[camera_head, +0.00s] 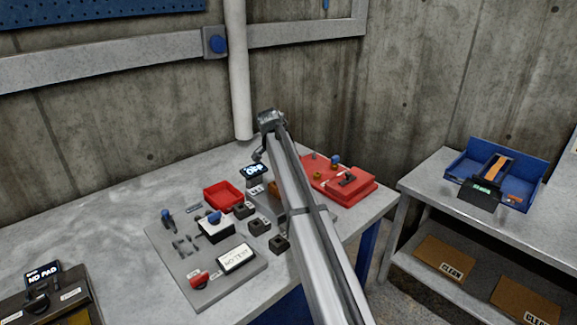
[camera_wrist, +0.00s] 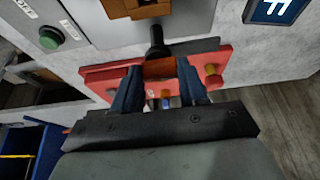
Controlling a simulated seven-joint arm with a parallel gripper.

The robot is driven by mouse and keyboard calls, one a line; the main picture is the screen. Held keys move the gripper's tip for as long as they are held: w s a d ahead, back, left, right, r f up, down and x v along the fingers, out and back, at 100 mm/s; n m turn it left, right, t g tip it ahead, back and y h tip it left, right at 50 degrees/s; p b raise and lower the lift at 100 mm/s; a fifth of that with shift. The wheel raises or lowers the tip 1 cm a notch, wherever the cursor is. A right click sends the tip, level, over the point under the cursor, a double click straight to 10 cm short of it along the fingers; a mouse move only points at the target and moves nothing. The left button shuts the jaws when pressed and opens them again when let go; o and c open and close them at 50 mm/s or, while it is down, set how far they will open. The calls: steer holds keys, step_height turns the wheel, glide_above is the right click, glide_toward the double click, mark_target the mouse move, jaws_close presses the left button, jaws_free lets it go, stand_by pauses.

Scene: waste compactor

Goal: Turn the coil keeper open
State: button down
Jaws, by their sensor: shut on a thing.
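In the wrist view, my gripper (camera_wrist: 159,78) has its two dark blue fingers closed around a brown-red piece (camera_wrist: 159,69). I take this piece to be the coil keeper, though little of it shows. A black round-ended handle (camera_wrist: 156,46) sits just above the fingers and points down between them. An orange-brown block (camera_wrist: 148,9) on a grey housing (camera_wrist: 95,17) lies above that handle. In the head view, my arm covers much of this housing, and I cannot make out the fingers.
A red plate (camera_head: 357,188) with small knobs lies right of my arm. A display reading OFF (camera_head: 255,170) stands just left of it. A red tray (camera_head: 224,193) and a grey panel (camera_head: 169,253) with several fittings lie further left. A blue bin (camera_head: 530,184) stands on the right bench.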

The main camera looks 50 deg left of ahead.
steer(key=shift+m, duration=0.3)
steer(key=c, duration=0.6)
jaws_free()
steer(key=v, duration=1.4)
steer(key=shift+a, duration=0.15)
steer(key=shift+w, duration=0.1)
